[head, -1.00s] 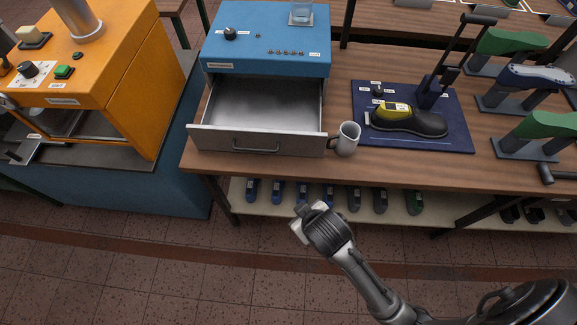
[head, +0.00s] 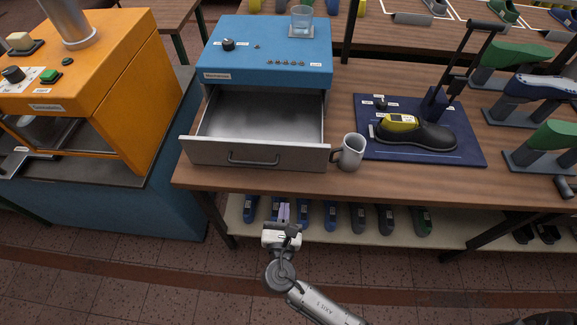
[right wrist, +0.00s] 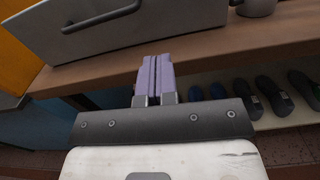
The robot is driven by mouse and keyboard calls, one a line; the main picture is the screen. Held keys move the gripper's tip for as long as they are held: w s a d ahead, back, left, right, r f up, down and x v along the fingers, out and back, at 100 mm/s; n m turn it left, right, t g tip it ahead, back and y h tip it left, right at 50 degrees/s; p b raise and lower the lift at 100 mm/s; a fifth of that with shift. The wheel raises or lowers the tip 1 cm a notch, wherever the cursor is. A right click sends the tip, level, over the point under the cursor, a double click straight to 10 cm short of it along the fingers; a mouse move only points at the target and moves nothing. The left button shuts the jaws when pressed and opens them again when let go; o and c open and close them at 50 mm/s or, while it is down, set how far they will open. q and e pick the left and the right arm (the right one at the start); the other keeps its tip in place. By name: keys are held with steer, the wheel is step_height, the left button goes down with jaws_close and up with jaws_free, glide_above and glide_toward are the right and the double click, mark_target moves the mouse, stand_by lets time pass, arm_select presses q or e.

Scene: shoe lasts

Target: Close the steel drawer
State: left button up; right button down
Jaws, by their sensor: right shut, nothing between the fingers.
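The steel drawer (head: 262,117) is pulled out toward me from under the blue cabinet (head: 268,50). It looks empty, and its front panel with a bar handle (head: 253,161) faces me. In the right wrist view the drawer front (right wrist: 140,30) fills the top, with its handle (right wrist: 100,17) at upper left. My right gripper (head: 282,212) is in front of the table edge, below and apart from the drawer front. Its purple fingers (right wrist: 154,76) are together with nothing between them. My left gripper is not in view.
A grey mug (head: 351,152) stands close to the drawer's right front corner. A blue mat (head: 470,150) with a black shoe lies to the right. An orange machine (head: 130,70) stands at left. Several shoe lasts line a shelf (head: 455,232) under the table.

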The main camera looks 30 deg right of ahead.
mark_target(289, 160)
steer(key=shift+n, duration=0.4)
steer(key=b+x, duration=0.1)
steer(key=x, duration=1.1)
steer(key=shift+w+d+b, duration=0.15)
steer(key=shift+b, duration=0.2)
steer(key=shift+w+d, duration=0.35)
steer(key=shift+w, duration=0.15)
steer(key=shift+w+d, duration=0.1)
steer(key=shift+w, duration=0.05)
